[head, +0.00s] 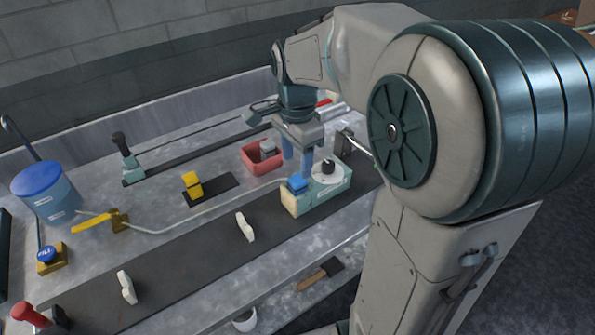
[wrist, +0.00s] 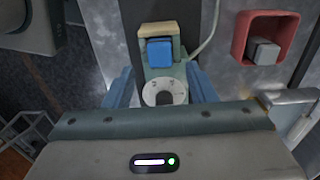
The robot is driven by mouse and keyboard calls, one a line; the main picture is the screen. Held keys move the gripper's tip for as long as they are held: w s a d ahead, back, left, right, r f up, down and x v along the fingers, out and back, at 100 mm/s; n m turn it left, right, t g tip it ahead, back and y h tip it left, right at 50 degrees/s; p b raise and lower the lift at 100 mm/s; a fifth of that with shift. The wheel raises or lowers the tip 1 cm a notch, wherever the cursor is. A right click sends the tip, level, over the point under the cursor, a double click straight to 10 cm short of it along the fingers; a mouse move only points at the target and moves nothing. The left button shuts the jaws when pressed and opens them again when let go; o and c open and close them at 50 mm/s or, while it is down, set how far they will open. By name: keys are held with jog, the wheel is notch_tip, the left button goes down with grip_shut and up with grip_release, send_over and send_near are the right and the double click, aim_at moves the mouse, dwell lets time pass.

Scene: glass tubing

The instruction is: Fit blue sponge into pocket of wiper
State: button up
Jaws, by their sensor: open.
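The blue sponge (head: 298,184) sits at the cream end of a teal body with a white disc, which looks like the wiper (head: 318,199). In the wrist view the sponge (wrist: 159,51) lies between the cream pad and the round white disc of the wiper (wrist: 165,92), framed by teal walls. It looks seated there; how deep, I cannot tell. My gripper (head: 298,167) is over the wiper, pointing down. In the wrist view my gripper (wrist: 160,80) is open, its blue fingers on either side of the wiper, apart from the sponge.
A red tray (head: 249,165) holding a grey block stands behind the wiper. A yellow block (head: 193,184) rests on a dark mat. A bent glass tube (head: 205,222) runs left of the wiper. A blue-lidded container (head: 43,190) stands far left. White supports (head: 245,226) stand on the dark strip.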

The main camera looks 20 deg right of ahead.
aim_at(297, 179)
notch_tip(297, 179, up, 6)
jog(key=f, duration=0.1)
jog(key=s+f+n+t, duration=0.1)
jog(key=s+f+n, duration=0.2)
jog(key=s+n, duration=0.4)
jog(key=s+f+n+t, duration=0.1)
jog(key=s+f+n, duration=0.3)
jog(key=s+n, duration=0.2)
jog(key=shift+s+n+t, duration=0.35)
jog(key=shift+n+t, duration=0.05)
jog(key=shift+n, duration=0.2)
